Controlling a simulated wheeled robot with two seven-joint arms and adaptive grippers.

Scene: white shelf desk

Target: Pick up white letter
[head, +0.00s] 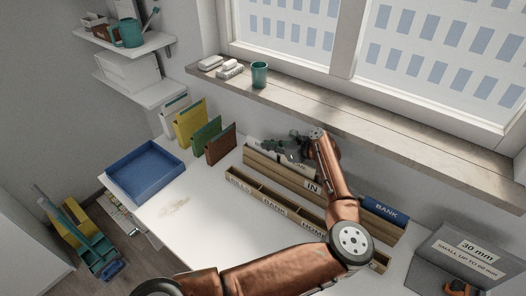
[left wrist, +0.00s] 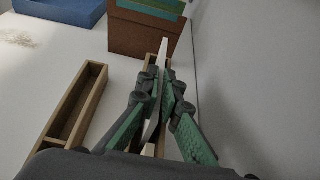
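A thin white letter (left wrist: 163,52) stands on edge in the rear wooden organizer, seen nearly edge-on in the left wrist view. In the head view a pale part of it (head: 267,146) seems to show beside my fingers. My left gripper (left wrist: 162,84) reaches down over the organizer, with one finger on each side of the letter. The fingers are close together and appear shut on it. My left gripper (head: 287,148) is small and partly hidden by its wrist in the head view. My right gripper is not in view.
The rear wooden organizer (head: 262,160) is labelled IN; a front one (head: 265,197) has BILLS, BANK and HOME compartments. Yellow, green and brown folders (head: 220,147) and a blue tray (head: 146,172) are to the left. A window sill (head: 330,98) and a grey gauge box (head: 440,262) border the space.

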